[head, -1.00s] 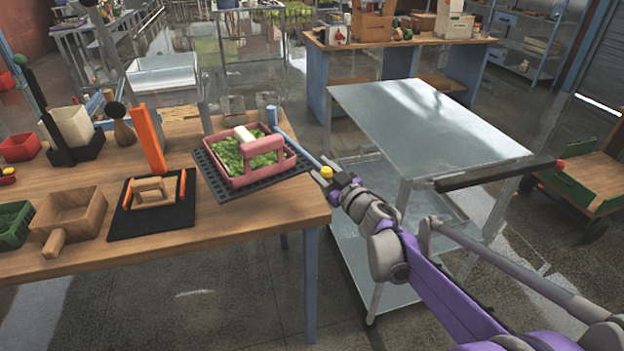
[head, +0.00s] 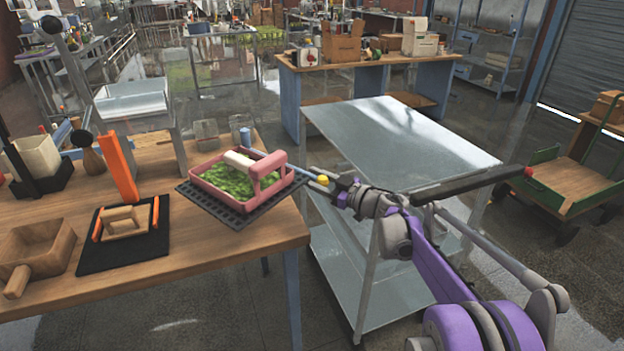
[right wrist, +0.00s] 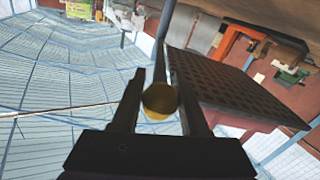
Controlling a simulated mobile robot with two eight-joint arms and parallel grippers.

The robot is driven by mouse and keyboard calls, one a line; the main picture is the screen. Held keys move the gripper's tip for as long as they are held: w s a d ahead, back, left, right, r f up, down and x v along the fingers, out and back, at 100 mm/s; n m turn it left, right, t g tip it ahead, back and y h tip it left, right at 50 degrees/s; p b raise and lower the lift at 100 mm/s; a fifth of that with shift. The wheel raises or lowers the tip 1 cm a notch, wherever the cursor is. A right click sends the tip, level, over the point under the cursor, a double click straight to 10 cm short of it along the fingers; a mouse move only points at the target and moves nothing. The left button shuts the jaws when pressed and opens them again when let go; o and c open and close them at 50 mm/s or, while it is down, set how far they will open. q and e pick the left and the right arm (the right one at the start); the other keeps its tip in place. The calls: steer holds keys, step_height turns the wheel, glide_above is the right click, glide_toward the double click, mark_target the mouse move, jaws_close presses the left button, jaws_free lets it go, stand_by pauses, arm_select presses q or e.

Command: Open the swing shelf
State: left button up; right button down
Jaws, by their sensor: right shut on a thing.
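The swing shelf is a black perforated plate (head: 215,207) at the table's right edge, with a blue post (head: 240,134) behind it. A pale blue bar (head: 290,166) runs from the post side to a yellow knob (head: 322,181). A pink basket (head: 278,190) with green contents sits on the plate. The plate's right corner overhangs the table edge. My right gripper (head: 335,184) is shut on the yellow knob. In the right wrist view the knob (right wrist: 160,97) lies between the fingers, beside the plate (right wrist: 225,90). My left gripper is not in view.
The wooden table (head: 190,255) holds a wooden box (head: 35,250) and a black mat (head: 95,255). A steel cart (head: 400,145) stands close to the right, under my right arm. A dark bar with a red tip (head: 480,184) crosses the cart's front.

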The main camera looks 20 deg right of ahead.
steer(key=shift+c, duration=2.2)
jaws_free()
steer(key=shift+s, duration=0.1)
steer(key=v, duration=1)
steer(key=shift+s+d, duration=0.2)
steer(key=shift+s, duration=0.15)
